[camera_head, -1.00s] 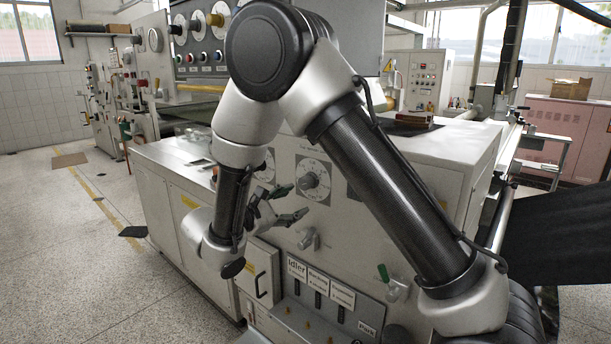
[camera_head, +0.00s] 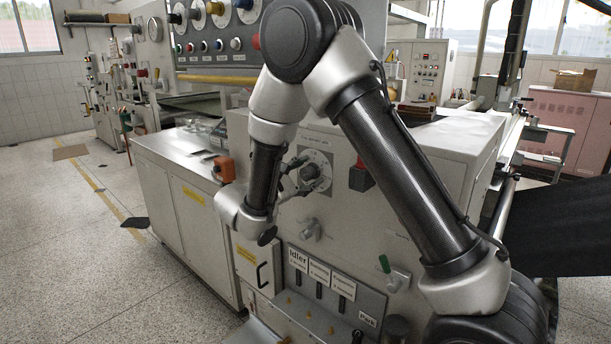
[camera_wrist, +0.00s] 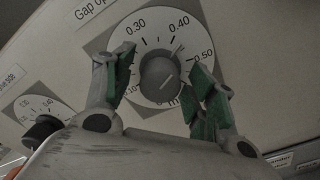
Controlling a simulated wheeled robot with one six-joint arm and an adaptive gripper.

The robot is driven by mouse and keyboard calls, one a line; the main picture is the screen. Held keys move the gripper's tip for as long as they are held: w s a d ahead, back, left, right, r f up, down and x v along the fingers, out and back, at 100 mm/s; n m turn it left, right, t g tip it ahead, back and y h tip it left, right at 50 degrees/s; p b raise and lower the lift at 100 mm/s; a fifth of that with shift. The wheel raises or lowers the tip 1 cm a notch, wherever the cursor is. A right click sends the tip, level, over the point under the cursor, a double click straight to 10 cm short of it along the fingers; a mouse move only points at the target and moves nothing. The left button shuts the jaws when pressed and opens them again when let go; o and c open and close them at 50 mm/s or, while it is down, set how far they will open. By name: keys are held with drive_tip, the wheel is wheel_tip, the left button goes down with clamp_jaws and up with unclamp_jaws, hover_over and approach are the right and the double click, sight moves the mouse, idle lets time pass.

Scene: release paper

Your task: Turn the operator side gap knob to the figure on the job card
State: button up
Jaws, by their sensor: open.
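The gap knob (camera_wrist: 160,79) is a grey round knob on a white dial (camera_wrist: 147,29). The dial is marked 0.30, 0.40 and 0.50 across its top and right, under a label (camera_wrist: 92,9) that begins "Gap op". My gripper (camera_wrist: 164,62) is open, with one green-padded finger left of the knob and the other right of it. Contact cannot be told. No job card is recognisable.
A second, smaller dial (camera_wrist: 38,106) with a black knob (camera_wrist: 42,128) lies left in the wrist view.

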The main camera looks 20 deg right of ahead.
drive_tip(key=c, duration=1)
drive_tip(key=shift+c, duration=0.2)
drive_tip(key=n, duration=0.4)
drive_tip(key=shift+n, duration=0.3)
drive_tip(key=n, duration=0.4)
drive_tip(key=shift+n, duration=0.3)
drive_tip(key=n, duration=0.4)
drive_tip(key=shift+n, duration=2.1)
